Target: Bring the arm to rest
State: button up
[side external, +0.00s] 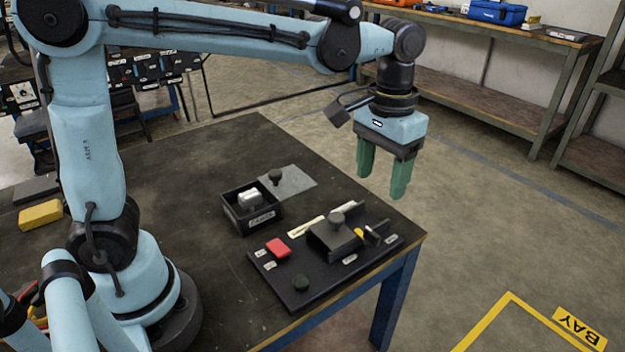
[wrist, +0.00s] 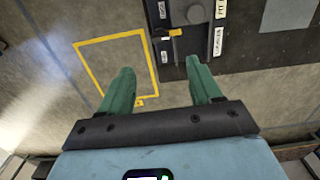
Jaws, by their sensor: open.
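My gripper (side external: 383,172) hangs from the light-blue arm, fingers down, above and beyond the right corner of the dark table (side external: 200,165). Its two green fingers are apart with nothing between them. In the wrist view my gripper (wrist: 160,88) is open too, with floor and part of the table edge beyond the fingertips. The arm is stretched out over the table.
A black box (side external: 251,208) holds a white item. A yellow block (side external: 40,214) lies at left.

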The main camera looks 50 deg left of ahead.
jog(key=s+a+f+t, duration=0.3)
jog(key=s+a+t, duration=0.4)
jog(key=a, duration=0.3)
jog(key=shift+s+a+f, duration=0.15)
jog(key=shift+s+f, duration=0.05)
jog(key=shift+s, duration=0.7)
dwell(0.4)
